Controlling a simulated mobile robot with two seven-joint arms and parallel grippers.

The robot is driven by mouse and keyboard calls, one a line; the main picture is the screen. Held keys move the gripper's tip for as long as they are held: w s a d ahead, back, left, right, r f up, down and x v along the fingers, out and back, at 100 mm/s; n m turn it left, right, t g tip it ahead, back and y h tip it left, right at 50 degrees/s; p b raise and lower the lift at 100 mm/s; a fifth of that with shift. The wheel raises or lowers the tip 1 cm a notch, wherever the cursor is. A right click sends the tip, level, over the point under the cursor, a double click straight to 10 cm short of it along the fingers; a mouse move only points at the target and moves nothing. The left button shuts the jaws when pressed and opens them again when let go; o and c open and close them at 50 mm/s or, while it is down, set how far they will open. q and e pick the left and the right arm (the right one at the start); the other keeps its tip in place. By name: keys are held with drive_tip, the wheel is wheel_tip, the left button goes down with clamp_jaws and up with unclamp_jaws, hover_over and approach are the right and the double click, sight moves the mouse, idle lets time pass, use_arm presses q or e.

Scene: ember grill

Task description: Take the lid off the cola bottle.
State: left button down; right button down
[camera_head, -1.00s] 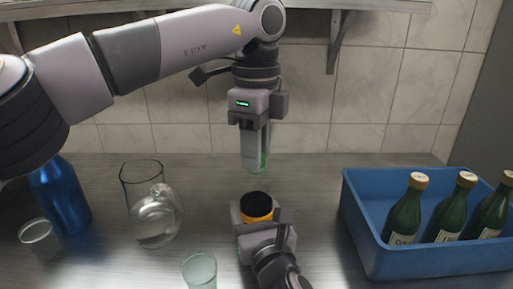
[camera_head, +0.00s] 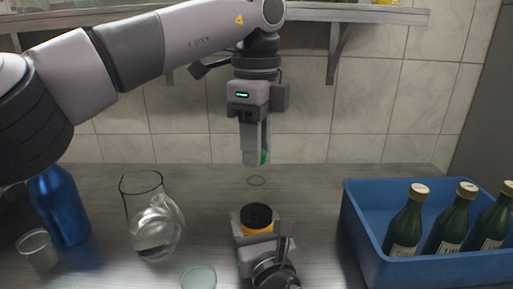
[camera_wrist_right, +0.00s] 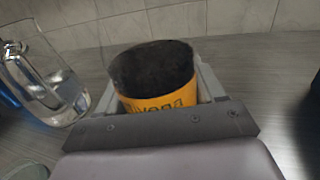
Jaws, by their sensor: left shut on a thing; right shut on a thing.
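My right gripper (camera_head: 258,236) is shut around a short container (camera_head: 257,223) with an orange, lettered band and a black top. The container stands upright between the jaws; in the right wrist view its orange band (camera_wrist_right: 160,103) and dark rough top (camera_wrist_right: 152,66) show. I cannot tell whether that top is a lid, or whether this is the cola bottle. My left gripper (camera_head: 255,158) points down above and behind it, apart from it. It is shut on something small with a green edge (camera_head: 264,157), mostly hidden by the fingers.
A blue crate (camera_head: 440,268) with green, gold-capped bottles (camera_head: 405,226) stands at right. At left are a glass jug (camera_head: 153,222), a blue bottle (camera_head: 60,206) and a cup (camera_head: 37,250). A glass (camera_head: 199,278) stands in front.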

use_arm(q)
drive_tip(key=shift+r, duration=1.6)
use_arm(e)
drive_tip(key=shift+c, duration=0.2)
unclamp_jaws()
drive_tip(key=v, duration=1.2)
